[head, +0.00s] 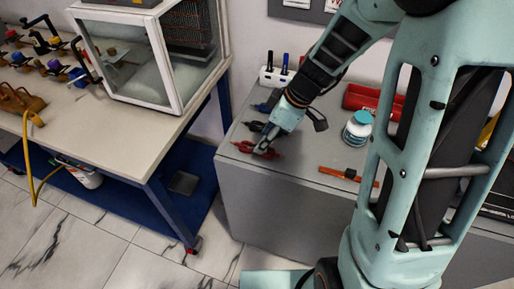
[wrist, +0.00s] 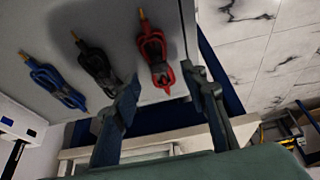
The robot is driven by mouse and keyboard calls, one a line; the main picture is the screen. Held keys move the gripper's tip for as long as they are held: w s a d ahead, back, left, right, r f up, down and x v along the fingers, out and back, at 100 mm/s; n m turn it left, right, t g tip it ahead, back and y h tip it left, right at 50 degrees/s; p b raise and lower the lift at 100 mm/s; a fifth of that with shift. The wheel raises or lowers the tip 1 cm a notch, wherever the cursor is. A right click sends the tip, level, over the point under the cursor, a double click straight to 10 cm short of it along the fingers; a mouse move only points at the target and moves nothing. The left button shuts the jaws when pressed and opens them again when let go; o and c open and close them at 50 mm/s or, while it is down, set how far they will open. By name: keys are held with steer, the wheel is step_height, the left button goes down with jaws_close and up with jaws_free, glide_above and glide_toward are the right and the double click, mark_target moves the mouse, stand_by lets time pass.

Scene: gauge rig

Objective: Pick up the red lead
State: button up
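The red lead (wrist: 153,55) is a coiled bundle with a gold tip. It lies on the grey cabinet top, near its edge. In the head view the red lead (head: 244,147) shows on both sides of my gripper (head: 263,151), which covers its middle. In the wrist view my gripper (wrist: 162,76) is open, with one finger on each side of the red lead's near end. I see no clear contact, and the height of the fingertips above the cabinet is hard to tell.
A black lead (wrist: 98,66) and a blue lead (wrist: 53,80) lie beside the red one. A white jar with a teal lid (head: 358,128), a red tray (head: 372,101), an orange bar (head: 347,175) and a marker holder (head: 275,77) share the cabinet top. A workbench (head: 110,130) stands left.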

steer(key=shift+x, duration=2.35)
steer(key=shift+w+d, duration=0.1)
steer(key=shift+c, duration=0.7)
steer(key=c, duration=0.9)
steer(key=shift+r, duration=0.1)
